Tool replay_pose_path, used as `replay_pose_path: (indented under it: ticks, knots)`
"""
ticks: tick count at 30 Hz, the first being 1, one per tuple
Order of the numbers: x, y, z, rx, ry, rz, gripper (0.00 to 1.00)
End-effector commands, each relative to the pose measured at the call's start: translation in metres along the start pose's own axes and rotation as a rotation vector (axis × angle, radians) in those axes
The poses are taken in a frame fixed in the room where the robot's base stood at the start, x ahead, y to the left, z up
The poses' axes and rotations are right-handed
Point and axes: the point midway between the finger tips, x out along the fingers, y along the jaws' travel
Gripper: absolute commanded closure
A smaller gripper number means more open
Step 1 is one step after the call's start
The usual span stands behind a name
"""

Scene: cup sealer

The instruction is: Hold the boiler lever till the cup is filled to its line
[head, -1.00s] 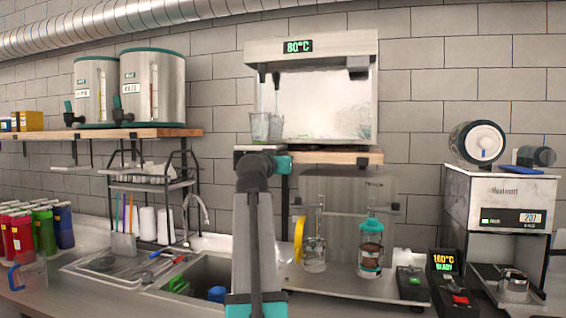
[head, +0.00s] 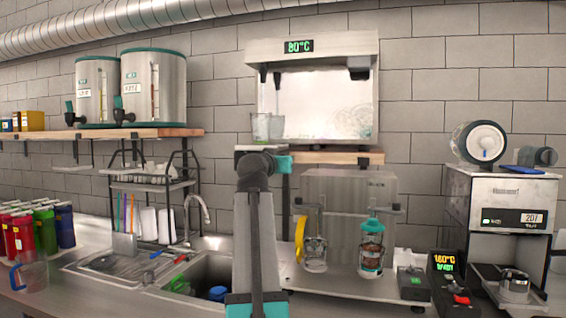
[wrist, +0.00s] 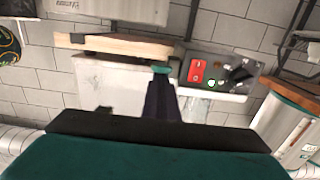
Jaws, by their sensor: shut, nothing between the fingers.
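The boiler (head: 365,110) is the wide box with the green 80°C display on the wall shelf. Dark levers or spouts (head: 277,78) hang at its left side. A clear cup (head: 261,128) stands below them at the left end; its liquid level and line are too small to read. My arm rises in front of the sink to just below the cup, and my gripper cannot be made out in the head view. In the wrist view my gripper (wrist: 161,72) is shut and empty, its narrow fingers pointing toward a pale surface. No contact with a lever can be made out.
A control panel (wrist: 212,72) with a red switch shows in the wrist view, near a wooden shelf (wrist: 120,45). Below the boiler stands a sealer-like machine (head: 350,195) with two clear containers. Dispensers (head: 152,85) stand on the left shelf.

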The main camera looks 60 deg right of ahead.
Motion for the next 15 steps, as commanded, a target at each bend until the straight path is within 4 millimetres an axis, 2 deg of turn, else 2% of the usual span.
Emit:
replay_pose_path:
  ticks: [5, 12, 15]
  knots:
    - [-0.003, -0.002, -0.013, 0.000, -0.002, -0.002, 1.00]
    - [-0.009, -0.004, -0.041, 0.002, 0.001, -0.002, 1.00]
    - [-0.022, -0.002, -0.035, 0.001, 0.000, -0.001, 1.00]
